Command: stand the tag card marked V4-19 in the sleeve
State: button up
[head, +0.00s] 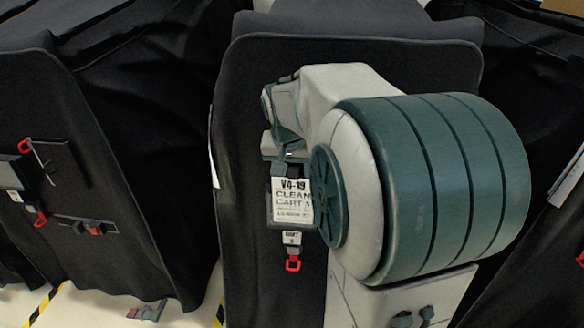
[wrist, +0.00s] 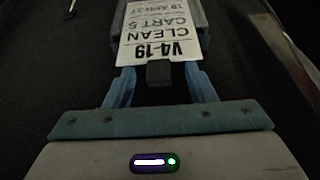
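The white tag card (head: 289,203) reads V4-19 CLEAN CART 5 and stands upright against the front of the middle covered cart. In the wrist view the card (wrist: 160,35) shows upside down, with a dark block (wrist: 160,73) at its near edge. The dark grey sleeve (wrist: 203,18) shows beside and behind the card; the card appears to sit in it, but its depth is hidden. My gripper (wrist: 161,88) is at the card's top, its fingers apart on either side of the dark block, with gaps visible. My gripper (head: 283,163) also shows in the head view.
A small CART 5 label (head: 292,238) and a red clip (head: 292,264) hang below the card. The left covered cart (head: 120,130) carries dark holders and red clips (head: 40,219). A narrow strip of floor (head: 190,310) shows between the carts.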

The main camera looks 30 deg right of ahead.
jog(key=v, duration=1.3)
jog(key=shift+s+r, duration=0.15)
jog(key=shift+r, duration=0.25)
